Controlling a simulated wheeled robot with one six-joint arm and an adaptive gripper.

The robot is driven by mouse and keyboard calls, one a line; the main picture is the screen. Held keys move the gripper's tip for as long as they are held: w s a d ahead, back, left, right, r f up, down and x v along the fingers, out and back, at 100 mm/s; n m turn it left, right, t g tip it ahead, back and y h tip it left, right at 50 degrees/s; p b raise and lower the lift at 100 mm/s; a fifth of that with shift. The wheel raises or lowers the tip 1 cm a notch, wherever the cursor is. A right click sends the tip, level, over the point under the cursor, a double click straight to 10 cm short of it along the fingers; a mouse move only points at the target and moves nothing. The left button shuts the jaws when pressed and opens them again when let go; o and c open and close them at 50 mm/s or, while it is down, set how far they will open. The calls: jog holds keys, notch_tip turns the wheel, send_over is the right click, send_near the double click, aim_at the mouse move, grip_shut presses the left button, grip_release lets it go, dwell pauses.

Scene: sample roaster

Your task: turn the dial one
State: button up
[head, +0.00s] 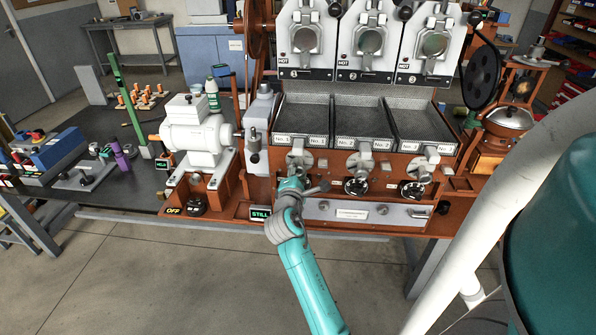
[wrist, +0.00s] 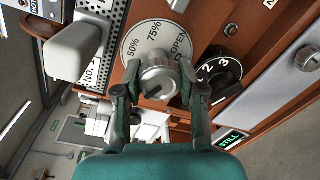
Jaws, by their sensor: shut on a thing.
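The dial under the tray marked No. 1 is a silver knob on a pale round plate (head: 303,156). In the wrist view the silver knob (wrist: 157,80) sits in front of the plate (wrist: 150,35), which reads 50%, 75% and OPEN. My gripper (wrist: 160,92) is shut on this knob, one finger on each side of it. In the head view my gripper (head: 295,178) reaches the dial from below and hides part of it. The rest of the plate's marks are hidden behind the knob and fingers.
A black numbered knob (wrist: 218,75) sits close beside the gripped knob. Similar dials stand under No. 2 (head: 362,163) and No. 3 (head: 420,166). A STILL display (head: 260,213) is lower left. The floor in front is clear.

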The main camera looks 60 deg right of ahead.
jog(key=n, duration=0.5)
jog(key=shift+f, duration=0.1)
jog(key=n, duration=0.5)
jog(key=shift+h, duration=0.3)
jog(key=shift+n, duration=0.4)
jog(key=o, duration=1.2)
jog(key=shift+c, duration=0.2)
jog(key=v, duration=1.2)
